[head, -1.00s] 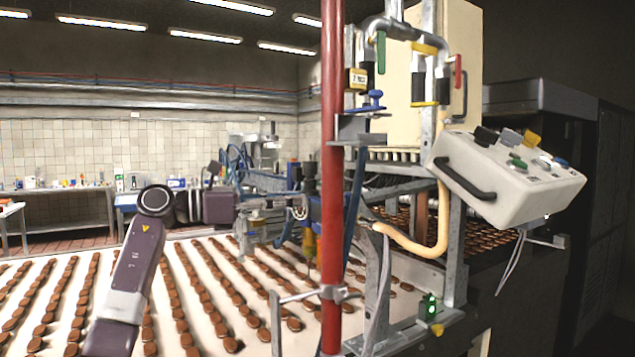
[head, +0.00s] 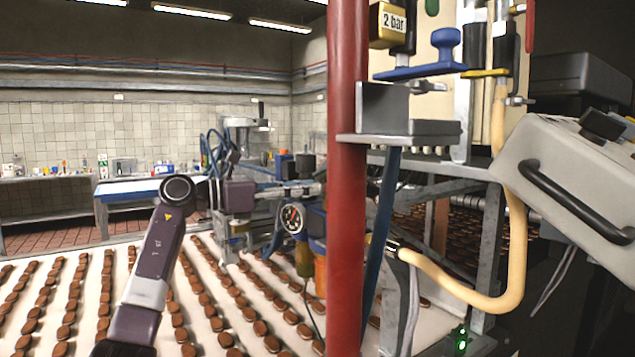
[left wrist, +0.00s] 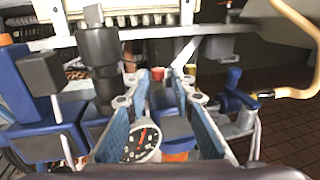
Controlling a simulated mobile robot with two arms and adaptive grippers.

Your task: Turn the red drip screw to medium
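My left gripper (left wrist: 163,86) is open in the left wrist view, its two blue-padded fingers spread apart. A small red piece (left wrist: 157,74) shows between and beyond the fingertips, beside a yellowish one; I cannot tell for sure that it is the red drip screw. Nothing is clearly held. In the head view my left arm reaches in from the left to the machine's blue and metal parts, where its fingertips cannot be made out. The red screw cannot be picked out there. My right gripper is not in view.
A round pressure gauge (head: 293,217) sits by the machine parts and also shows in the left wrist view (left wrist: 142,143). A thick red post (head: 347,180) stands in front. A cream hose (head: 455,292) and white control box (head: 572,180) are right. Brown biscuits cover the white belt (head: 135,262).

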